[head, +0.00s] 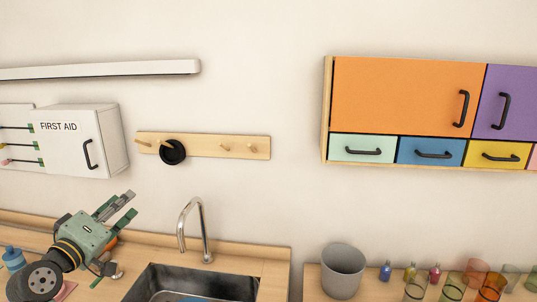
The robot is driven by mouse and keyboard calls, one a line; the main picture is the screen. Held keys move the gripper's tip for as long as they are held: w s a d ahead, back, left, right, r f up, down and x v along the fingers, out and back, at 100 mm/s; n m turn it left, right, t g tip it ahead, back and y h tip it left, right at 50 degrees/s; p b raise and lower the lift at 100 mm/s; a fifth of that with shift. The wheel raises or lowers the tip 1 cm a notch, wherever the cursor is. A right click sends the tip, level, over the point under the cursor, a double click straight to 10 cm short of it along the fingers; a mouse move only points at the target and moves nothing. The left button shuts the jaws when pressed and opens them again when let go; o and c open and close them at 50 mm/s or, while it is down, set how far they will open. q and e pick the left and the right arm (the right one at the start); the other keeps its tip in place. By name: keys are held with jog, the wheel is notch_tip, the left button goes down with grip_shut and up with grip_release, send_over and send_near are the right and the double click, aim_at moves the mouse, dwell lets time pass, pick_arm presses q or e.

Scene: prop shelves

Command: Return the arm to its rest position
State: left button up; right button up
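My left gripper (132,203) is in the lower left of the head view, above the wooden counter to the left of the sink. Its two green and grey fingers point up and to the right, with a gap between them, and nothing shows between them. My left arm comes in from the bottom left corner, bent up at the wrist. My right gripper and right arm are not in view.
Around my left arm are a blue bottle (13,258) and a partly hidden orange thing. The sink (190,284) and tap (190,215) are right of it. Above hang a first aid cabinet (85,125) and peg rail (230,145). A grey bin (343,270) stands farther right.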

pick_arm(q)
jog(key=s+d+f+m+g, duration=0.25)
jog(key=s+d+f, duration=0.2)
jog(key=f, duration=0.45)
jog(key=s+d+f+m+g, duration=0.2)
jog(key=s+d+f+g, duration=0.1)
jog(key=s+f, duration=0.4)
jog(key=s+d+f+m+g, duration=0.25)
jog(key=s+d+f, duration=0.2)
jog(key=f, duration=0.55)
jog(key=s+d+f+m+g+y, duration=0.15)
jog(key=s+f+g, duration=0.3)
jog(key=s, duration=0.75)
jog(key=s+d+f+m+g+y, duration=0.1)
jog(key=s+f+m+g+y, duration=0.3)
jog(key=s, duration=0.9)
notch_tip(320, 180, down, 32)
jog(key=n+h+b, duration=0.2)
jog(key=b, duration=0.3)
jog(key=s+a+f+b, duration=0.2)
jog(key=s+f+b, duration=0.3)
jog(key=s+f, duration=1.2)
notch_tip(320, 180, down, 4)
jog(key=shift+s+a+f+g, duration=0.1)
jog(key=shift+s+a+g, duration=0.3)
jog(key=shift+g, duration=0.05)
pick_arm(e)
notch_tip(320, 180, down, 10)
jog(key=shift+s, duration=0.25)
